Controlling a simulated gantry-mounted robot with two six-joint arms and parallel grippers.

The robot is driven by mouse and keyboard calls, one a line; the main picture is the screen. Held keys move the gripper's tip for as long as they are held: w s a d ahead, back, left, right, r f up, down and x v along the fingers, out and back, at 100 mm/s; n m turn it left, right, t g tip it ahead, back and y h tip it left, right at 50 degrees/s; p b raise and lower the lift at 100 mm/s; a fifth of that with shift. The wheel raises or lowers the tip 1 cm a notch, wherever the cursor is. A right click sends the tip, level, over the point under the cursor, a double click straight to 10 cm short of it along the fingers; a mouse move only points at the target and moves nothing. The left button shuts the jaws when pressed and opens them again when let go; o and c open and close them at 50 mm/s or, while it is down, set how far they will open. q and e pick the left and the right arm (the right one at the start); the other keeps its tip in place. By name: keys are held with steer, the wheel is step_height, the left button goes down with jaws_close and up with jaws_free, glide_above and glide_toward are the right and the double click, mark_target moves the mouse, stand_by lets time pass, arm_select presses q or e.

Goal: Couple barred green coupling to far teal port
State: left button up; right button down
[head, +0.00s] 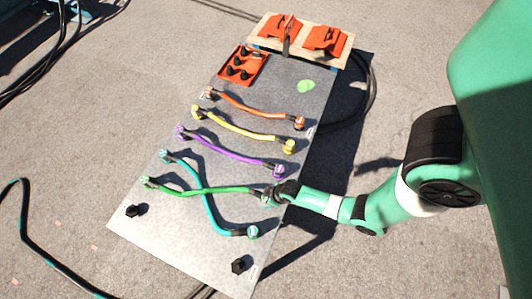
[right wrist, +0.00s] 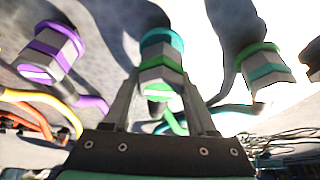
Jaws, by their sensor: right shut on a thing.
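The green cable (head: 215,190) runs across the metal board to a coupling at its right end, where my right gripper (head: 277,192) is. In the right wrist view the green-banded grey coupling (right wrist: 160,82) stands between my two fingers, which are shut on it. The coupling lines up with a port with a teal ring (right wrist: 161,39) and meets it; I cannot tell whether it is fully seated. The teal cable (head: 208,205) crosses under or over the green one and ends at a lower right port. In the right wrist view its teal-banded coupling (right wrist: 265,70) is at a green-ringed port. My left gripper is not in view.
Purple (head: 225,154), yellow (head: 240,132) and orange (head: 250,107) cables lie further up the board (head: 180,225). A purple-banded coupling (right wrist: 52,52) stands left of the held one. An orange tray (head: 242,68) and a wooden rack (head: 263,45) are at the far end. Black knobs (head: 136,210) are at the near end.

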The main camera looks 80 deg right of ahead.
steer(key=shift+f+b, duration=0.45)
steer(key=shift+c, duration=0.6)
jaws_free()
steer(key=p+v, duration=0.7)
steer(key=v, duration=0.4)
steer(key=shift+r, duration=0.35)
